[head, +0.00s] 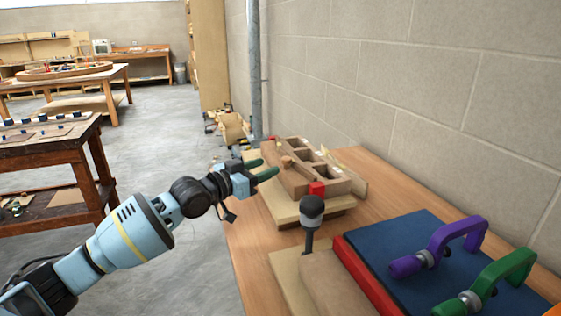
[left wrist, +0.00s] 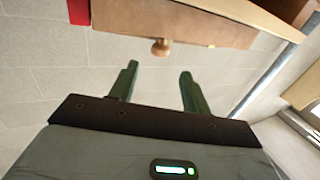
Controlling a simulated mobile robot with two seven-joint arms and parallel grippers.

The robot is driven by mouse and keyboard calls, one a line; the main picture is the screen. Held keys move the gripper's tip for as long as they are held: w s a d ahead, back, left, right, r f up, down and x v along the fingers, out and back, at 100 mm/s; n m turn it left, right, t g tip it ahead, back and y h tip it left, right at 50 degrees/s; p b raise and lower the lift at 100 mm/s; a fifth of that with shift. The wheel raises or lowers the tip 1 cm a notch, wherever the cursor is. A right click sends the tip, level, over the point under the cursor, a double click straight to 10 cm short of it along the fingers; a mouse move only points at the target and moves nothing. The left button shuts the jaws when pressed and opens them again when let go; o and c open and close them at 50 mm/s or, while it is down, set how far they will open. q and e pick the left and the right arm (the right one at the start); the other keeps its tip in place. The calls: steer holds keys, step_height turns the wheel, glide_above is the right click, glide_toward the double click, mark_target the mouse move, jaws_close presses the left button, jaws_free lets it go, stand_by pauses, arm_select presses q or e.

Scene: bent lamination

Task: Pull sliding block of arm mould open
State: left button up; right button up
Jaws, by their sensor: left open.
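The wooden arm mould (head: 327,182) sits on a light wooden base at the far part of the workbench, with open compartments and red end pieces. Its sliding block (head: 283,178) is the long wooden piece on the left side, carrying a round wooden knob (head: 287,161). My left gripper (head: 270,168) is open and empty, with green fingers pointing at this side. In the left wrist view, the knob (left wrist: 160,47) on the sliding block (left wrist: 195,24) lies just beyond and between the fingertips (left wrist: 160,69), apart from both. My right gripper is not in view.
A mallet-like tool (head: 311,212) with a dark head stands nearer on the workbench (head: 247,238). A blue-topped red board (head: 405,246) carries purple (head: 440,246) and green (head: 500,280) clamps. A block wall runs along the right. Open floor lies left of the bench.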

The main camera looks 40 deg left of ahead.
mark_target(283, 159)
arm_select(q)
steer(key=shift+w+d, duration=0.2)
steer(key=shift+w, duration=0.8)
steer(key=shift+w+d, duration=0.2)
steer(key=shift+w, duration=0.8)
steer(key=shift+w+d, duration=0.2)
steer(key=shift+w, duration=0.8)
steer(key=shift+c, duration=0.5)
jaws_close()
